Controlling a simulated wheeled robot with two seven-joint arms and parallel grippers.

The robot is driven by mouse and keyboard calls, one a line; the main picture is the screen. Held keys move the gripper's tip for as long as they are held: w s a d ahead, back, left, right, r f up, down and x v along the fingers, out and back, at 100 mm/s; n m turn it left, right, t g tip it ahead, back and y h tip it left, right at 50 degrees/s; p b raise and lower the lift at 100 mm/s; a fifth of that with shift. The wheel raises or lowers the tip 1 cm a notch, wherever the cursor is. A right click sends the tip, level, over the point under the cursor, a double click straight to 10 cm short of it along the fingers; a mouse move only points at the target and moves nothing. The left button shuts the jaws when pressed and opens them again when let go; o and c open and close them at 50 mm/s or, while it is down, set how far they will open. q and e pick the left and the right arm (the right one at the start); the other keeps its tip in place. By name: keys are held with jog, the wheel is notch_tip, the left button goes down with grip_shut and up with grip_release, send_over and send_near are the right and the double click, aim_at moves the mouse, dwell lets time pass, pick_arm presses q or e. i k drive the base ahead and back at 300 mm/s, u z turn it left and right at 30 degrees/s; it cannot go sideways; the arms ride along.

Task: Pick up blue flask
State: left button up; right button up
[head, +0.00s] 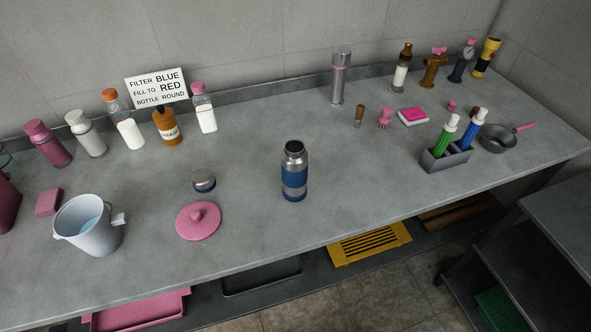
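The blue flask (294,175) stands upright near the middle of the grey counter in the head view. It has blue bands and a bare metal neck, and its dark mouth is open at the top. A small metal cap with a dark blue edge (204,181) lies on the counter to its left, apart from it. Neither of my grippers shows in the head view.
A pink lid (199,221) and a white jug (90,225) stand left of the flask. Several bottles and a sign (157,87) line the back left. A grey marker holder (445,158) stands right. The counter (350,190) around the flask is clear.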

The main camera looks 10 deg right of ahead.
aim_at(294, 156)
jog(key=u, duration=0.05)
jog(key=k, duration=1.1)
jog(key=z, duration=0.95)
jog(key=i, duration=0.8)
jog(key=u, duration=0.55)
jog(key=i, duration=0.65)
jog(key=u, duration=0.75)
